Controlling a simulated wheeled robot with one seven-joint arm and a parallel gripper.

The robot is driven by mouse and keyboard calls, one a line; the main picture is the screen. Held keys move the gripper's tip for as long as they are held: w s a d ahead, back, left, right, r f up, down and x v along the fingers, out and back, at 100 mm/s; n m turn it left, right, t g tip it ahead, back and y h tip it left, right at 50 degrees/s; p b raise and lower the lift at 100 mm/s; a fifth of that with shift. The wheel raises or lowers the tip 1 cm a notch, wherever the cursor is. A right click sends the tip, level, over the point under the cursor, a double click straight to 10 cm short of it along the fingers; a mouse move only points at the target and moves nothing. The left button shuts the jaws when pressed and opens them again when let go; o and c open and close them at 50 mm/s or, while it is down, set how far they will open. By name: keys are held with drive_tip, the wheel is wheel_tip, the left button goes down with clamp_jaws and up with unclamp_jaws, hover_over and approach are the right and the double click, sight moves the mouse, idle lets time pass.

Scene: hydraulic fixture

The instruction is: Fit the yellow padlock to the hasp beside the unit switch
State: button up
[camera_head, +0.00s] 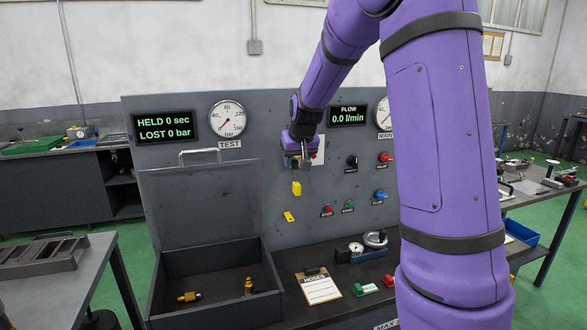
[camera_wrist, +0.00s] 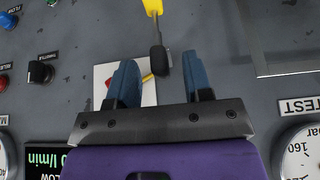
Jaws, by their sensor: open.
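My gripper (camera_head: 303,160) is at the grey panel, below the flow display. In the wrist view, its two blue fingers (camera_wrist: 159,62) are apart with nothing clamped between them. A dark block on a grey stem (camera_wrist: 158,58) appears between the fingertips; contact cannot be told. A yellow body (camera_wrist: 153,6), apparently the padlock, joins the stem and is cut off by the frame edge. In the head view the yellow body (camera_head: 297,188) is just below my gripper. A white plate with red and yellow parts (camera_wrist: 150,84), likely the unit switch, is partly behind one finger. I cannot clearly identify the hasp.
A small yellow piece (camera_head: 289,216) is lower on the panel. Knobs and buttons (camera_head: 352,162) are to the right. An open-lidded bin (camera_head: 215,262) with brass fittings stands below left. A clipboard (camera_head: 318,287) lies on the bench.

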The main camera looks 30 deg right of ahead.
drive_tip(key=v, duration=0.9)
drive_tip(key=shift+r, duration=0.1)
drive_tip(key=s+a+n, duration=0.1)
drive_tip(key=s+a, duration=0.4)
drive_tip(key=s, duration=0.5)
drive_tip(key=s+a+n+y, duration=0.1)
drive_tip(key=s+a, duration=0.4)
drive_tip(key=s, duration=0.6)
drive_tip(key=s+a+n, duration=0.1)
drive_tip(key=s+a, duration=0.4)
drive_tip(key=s, duration=0.5)
drive_tip(key=shift+s+a+y, duration=0.2)
drive_tip(key=shift+a+y, duration=0.05)
drive_tip(key=shift+y, duration=0.05)
